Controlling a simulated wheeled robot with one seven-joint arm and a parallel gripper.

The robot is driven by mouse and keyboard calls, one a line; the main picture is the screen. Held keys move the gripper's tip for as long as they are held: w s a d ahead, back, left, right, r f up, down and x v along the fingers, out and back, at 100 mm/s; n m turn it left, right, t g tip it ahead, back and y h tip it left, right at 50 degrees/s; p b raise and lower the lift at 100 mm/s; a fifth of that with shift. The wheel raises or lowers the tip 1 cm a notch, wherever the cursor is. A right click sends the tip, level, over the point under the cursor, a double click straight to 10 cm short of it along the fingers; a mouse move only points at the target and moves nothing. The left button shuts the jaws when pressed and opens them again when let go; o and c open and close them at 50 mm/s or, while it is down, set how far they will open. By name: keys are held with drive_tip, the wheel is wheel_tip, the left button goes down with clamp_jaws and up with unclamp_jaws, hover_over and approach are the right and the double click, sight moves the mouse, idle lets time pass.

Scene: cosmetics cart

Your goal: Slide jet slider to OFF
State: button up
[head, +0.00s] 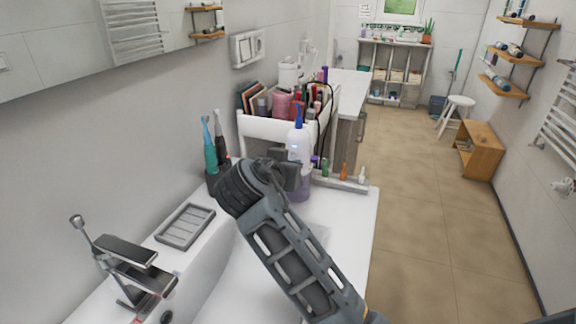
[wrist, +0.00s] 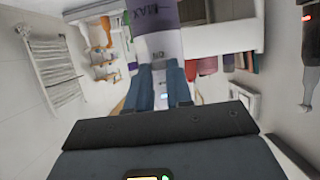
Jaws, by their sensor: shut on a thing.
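The water flosser (head: 299,143) stands upright on the white counter, with a white body, a purple lower part and a blue nozzle. In the wrist view its body (wrist: 160,46) appears upside down, with "MAX" and "ON" lettering. My gripper (head: 291,170) is at the front of the flosser. In the wrist view the blue fingers of my gripper (wrist: 160,72) close around a narrow part just beside the "ON" mark, which seems to be the jet slider. The fingers largely hide the slider, so its exact setting cannot be told.
A white cart (head: 262,128) full of cosmetics stands behind the flosser. Small bottles sit in a tray (head: 352,184) to the right. Toothbrushes (head: 210,150) stand in a holder at left, near a grey soap dish (head: 185,226).

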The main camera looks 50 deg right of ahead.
clamp_jaws()
wheel_tip(320, 180, up, 2)
drive_tip(key=shift+p, duration=0.4)
drive_tip(key=o, duration=0.8)
unclamp_jaws()
drive_tip(key=shift+f, duration=0.1)
drive_tip(key=shift+o, duration=0.2)
drive_tip(key=b+v, duration=0.1)
drive_tip(key=v, duration=0.6)
drive_tip(key=shift+a, duration=0.35)
drive_tip(key=shift+s, duration=0.1)
